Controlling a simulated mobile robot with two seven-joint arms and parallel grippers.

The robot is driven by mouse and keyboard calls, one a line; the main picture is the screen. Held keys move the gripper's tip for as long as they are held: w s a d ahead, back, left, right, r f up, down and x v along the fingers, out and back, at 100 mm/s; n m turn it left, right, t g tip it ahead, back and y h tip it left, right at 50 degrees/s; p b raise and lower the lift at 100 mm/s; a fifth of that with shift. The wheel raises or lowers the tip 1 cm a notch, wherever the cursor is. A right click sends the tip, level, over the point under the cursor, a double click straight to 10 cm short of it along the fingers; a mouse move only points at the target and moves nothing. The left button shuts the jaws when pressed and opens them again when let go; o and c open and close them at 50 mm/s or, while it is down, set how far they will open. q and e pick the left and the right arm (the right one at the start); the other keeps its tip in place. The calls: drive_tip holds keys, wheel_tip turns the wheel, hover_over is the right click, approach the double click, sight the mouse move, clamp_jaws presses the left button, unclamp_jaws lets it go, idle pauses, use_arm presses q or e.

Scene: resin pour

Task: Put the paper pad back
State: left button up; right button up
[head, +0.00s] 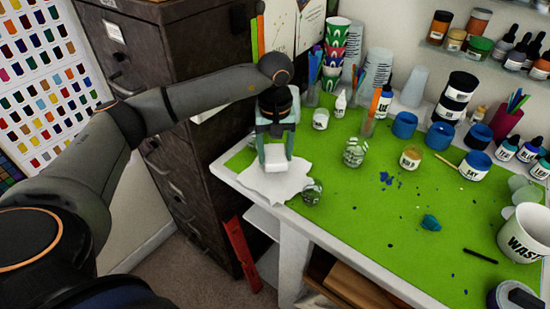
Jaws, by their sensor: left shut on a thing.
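My left gripper (274,157) reaches over the near left corner of the green-topped table, pointing down. It is shut on a small white block, which looks like the paper pad (274,165). A white sheet with an uneven outline (270,188) lies under the pad and partly over the table's edge. I cannot tell whether the pad touches the sheet or is just above it. My right gripper is not in view.
A glass jar (311,193) stands close right of the sheet, and another jar (354,152) stands beyond it. Blue crumbs (388,178) and a blue lump (431,222) lie on the green mat (350,210). A dark drawer cabinet (190,160) stands left of the table. A waste tub (525,235) is at right.

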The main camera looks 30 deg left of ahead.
sight(275, 155)
use_arm(q)
wheel_tip(275, 155, down, 2)
drive_tip(key=shift+f, duration=0.2)
drive_tip(key=shift+f, duration=0.1)
drive_tip(key=shift+f, duration=0.2)
drive_tip(key=o, duration=1.4)
drive_tip(key=shift+r, duration=0.1)
drive_tip(key=shift+o, duration=0.2)
drive_tip(key=shift+r, duration=0.1)
